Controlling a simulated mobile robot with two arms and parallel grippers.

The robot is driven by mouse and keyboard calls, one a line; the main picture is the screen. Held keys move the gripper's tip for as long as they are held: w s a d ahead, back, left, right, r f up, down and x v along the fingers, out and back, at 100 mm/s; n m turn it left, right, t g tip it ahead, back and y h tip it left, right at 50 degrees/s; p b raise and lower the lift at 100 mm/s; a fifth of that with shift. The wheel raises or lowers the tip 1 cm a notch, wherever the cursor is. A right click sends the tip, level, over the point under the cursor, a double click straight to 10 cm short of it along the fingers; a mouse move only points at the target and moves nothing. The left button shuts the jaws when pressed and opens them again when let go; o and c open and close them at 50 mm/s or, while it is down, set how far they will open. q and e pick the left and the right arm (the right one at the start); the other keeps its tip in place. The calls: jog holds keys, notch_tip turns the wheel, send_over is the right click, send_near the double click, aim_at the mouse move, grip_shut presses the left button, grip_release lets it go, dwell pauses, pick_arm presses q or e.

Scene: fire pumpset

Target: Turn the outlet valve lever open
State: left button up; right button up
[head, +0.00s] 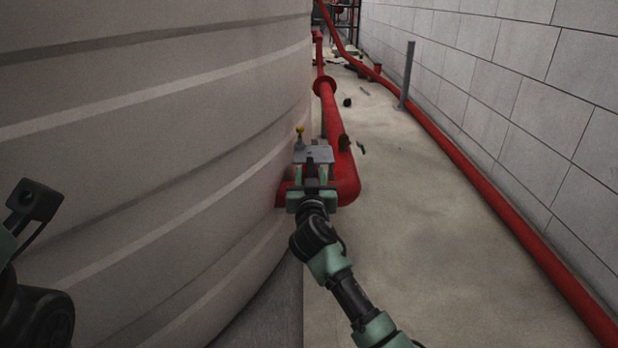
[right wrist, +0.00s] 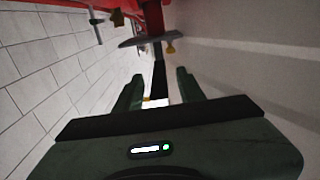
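The red outlet pipe (head: 338,150) comes out of the big tank's foot and bends away along it. On it sits a grey plate (head: 318,154) with a small yellow-topped fitting (head: 300,134) beside it. My right gripper (head: 312,172) is at the near side of this plate. In the right wrist view its two fingers (right wrist: 158,92) stand apart. A dark bar, apparently the valve lever (right wrist: 160,80), lies between them with space on both sides. The plate (right wrist: 143,41) and a yellow knob (right wrist: 170,48) show beyond it.
The ribbed tank (head: 150,120) fills the left side. A long red pipe (head: 470,175) runs along the block wall (head: 560,100) at right, by a grey post (head: 407,75). The concrete floor (head: 430,240) between is mostly clear; small dark items lie farther back.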

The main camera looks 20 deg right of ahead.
aim_at(310, 165)
jog(key=shift+b+x, duration=0.45)
jog(key=shift+x, duration=1)
grip_shut()
dwell(0.3)
